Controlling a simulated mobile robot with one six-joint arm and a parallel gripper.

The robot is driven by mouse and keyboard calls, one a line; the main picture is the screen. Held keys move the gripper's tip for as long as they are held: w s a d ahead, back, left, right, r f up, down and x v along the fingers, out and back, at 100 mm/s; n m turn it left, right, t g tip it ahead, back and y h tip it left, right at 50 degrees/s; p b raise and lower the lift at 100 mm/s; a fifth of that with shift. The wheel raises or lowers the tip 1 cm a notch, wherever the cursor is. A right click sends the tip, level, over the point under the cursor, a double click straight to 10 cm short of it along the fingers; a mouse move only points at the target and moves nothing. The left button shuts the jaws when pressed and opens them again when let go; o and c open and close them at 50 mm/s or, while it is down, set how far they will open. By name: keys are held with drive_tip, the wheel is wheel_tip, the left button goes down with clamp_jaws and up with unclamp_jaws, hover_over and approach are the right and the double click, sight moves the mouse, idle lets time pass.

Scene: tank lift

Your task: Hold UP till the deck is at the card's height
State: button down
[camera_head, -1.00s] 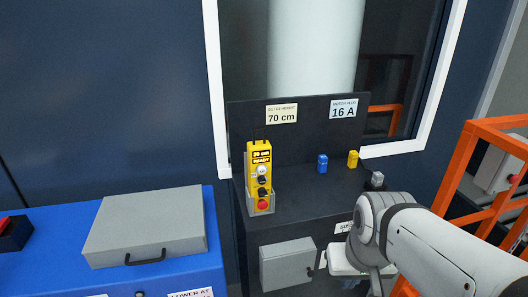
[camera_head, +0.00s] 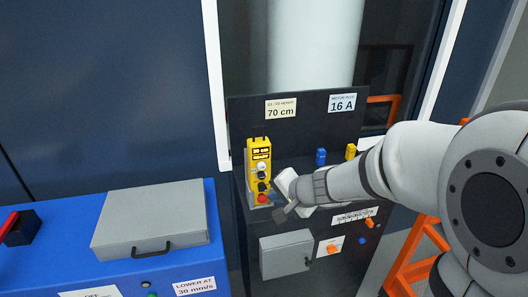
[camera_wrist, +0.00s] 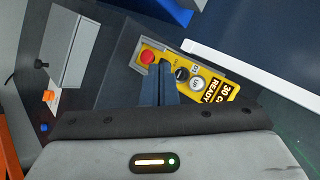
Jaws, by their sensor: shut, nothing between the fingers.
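The yellow pendant (camera_head: 252,160) stands upright in a grey holder on the dark console. In the wrist view (camera_wrist: 228,88) its display reads "30 c…" and "READY", cut off by the edge. The height card (camera_head: 281,109) reads 70 cm. My gripper (camera_head: 280,214) is in front of the pendant's lower end. In the wrist view my shut, empty fingers (camera_wrist: 165,67) appear beside the red and black buttons; contact cannot be told. The deck is not identifiable.
A "16 A" card (camera_head: 342,103) hangs beside the height card. Blue (camera_head: 321,157) and yellow (camera_head: 351,151) plugs stand on the console. A grey box (camera_head: 287,254) is on its front. A blue cabinet (camera_head: 214,235) with a grey lid (camera_head: 150,218) stands left; an orange rail (camera_head: 412,262) right.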

sight(262, 167)
drive_tip(key=shift+w+f+m, duration=0.2)
drive_tip(key=shift+w+m, duration=0.2)
drive_tip(key=shift+w, duration=0.25)
drive_tip(key=shift+w, duration=0.1)
drive_tip(key=w+a+p, duration=0.2)
drive_tip(key=w+p, duration=0.1)
drive_tip(key=w, duration=0.5)
drive_tip(key=shift+w+a, duration=0.15)
idle(1.8)
drive_tip(key=shift+w+a, duration=0.15)
drive_tip(key=shift+w, duration=0.2)
